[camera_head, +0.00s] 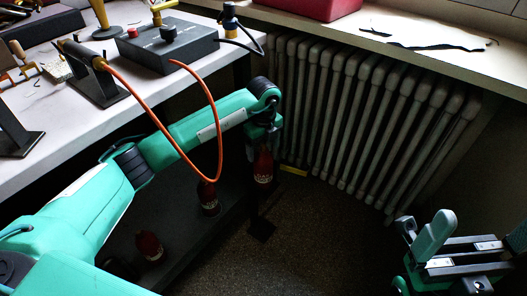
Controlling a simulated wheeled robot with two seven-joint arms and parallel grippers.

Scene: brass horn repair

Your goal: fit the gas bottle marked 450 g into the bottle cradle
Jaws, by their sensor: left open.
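Several dark red gas bottles show low down beside the bench. One bottle (263,168) is directly below my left gripper (262,146). A second bottle (208,197) stands to its lower left, and a third bottle (150,246) is nearer the front. No 450 g marking is readable on any of them. My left gripper points down and is open; its fingers are dark, and I cannot tell whether they touch the bottle below. My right gripper (468,254) seems to be at the lower right, away from the bottles; its jaw state is unclear. I cannot make out the bottle cradle for certain.
The bottles are at a dark low shelf (190,222). An orange hose (217,125) loops from the bench (40,150) in front of my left arm. A radiator (370,110) stands behind. Open floor (320,240) lies between the grippers.

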